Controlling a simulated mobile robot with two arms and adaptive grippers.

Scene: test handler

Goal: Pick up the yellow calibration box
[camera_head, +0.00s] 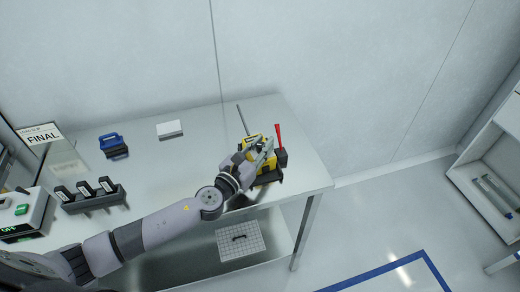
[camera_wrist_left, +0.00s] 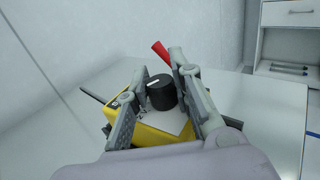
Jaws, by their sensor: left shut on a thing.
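The yellow calibration box (camera_head: 268,166) stands near the right end of the metal table, with a black base and a red stick-like part (camera_head: 279,134) at its right. My left gripper (camera_head: 258,150) reaches it from the left and covers part of it. In the left wrist view the yellow box (camera_wrist_left: 155,137) lies below the fingers. The left gripper (camera_wrist_left: 160,100) is shut on the black knob (camera_wrist_left: 161,92) on top of the box, one finger at each side. The box seems to rest on the table. My right gripper is in neither view.
The metal table (camera_head: 180,165) also bears a blue-handled item (camera_head: 113,145), a white block (camera_head: 170,129), a black rack (camera_head: 92,199) and a FINAL sign (camera_head: 41,135) on the left. A gridded plate (camera_head: 240,241) lies on the lower shelf.

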